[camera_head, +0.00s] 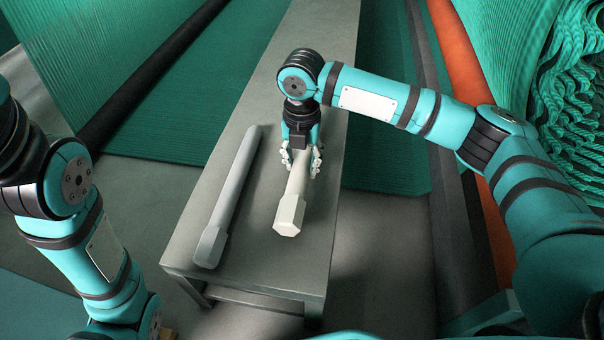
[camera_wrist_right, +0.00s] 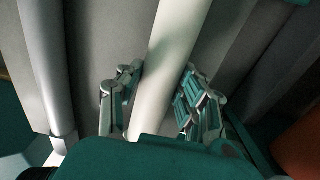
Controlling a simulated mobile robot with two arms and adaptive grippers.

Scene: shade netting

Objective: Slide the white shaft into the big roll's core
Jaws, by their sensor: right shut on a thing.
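The white shaft (camera_head: 290,208) has a hexagonal end facing the near side of the grey bench. My right gripper (camera_head: 301,162) is shut around the shaft's body, over the bench top. In the right wrist view the shaft (camera_wrist_right: 172,60) runs between the two fingers of my right gripper (camera_wrist_right: 162,105). I cannot tell whether the shaft touches the bench. A big mass of layered green netting (camera_head: 575,115) is at the upper right; I cannot make out a core opening. My left arm is at the left edge, with its gripper out of view.
A grey shaft (camera_head: 230,195) lies on the bench (camera_head: 262,265), left of the white one; it also shows in the right wrist view (camera_wrist_right: 45,65). Green netting with a dark bar (camera_head: 150,75) stands at the left. An orange strip (camera_head: 450,45) runs beside the right netting.

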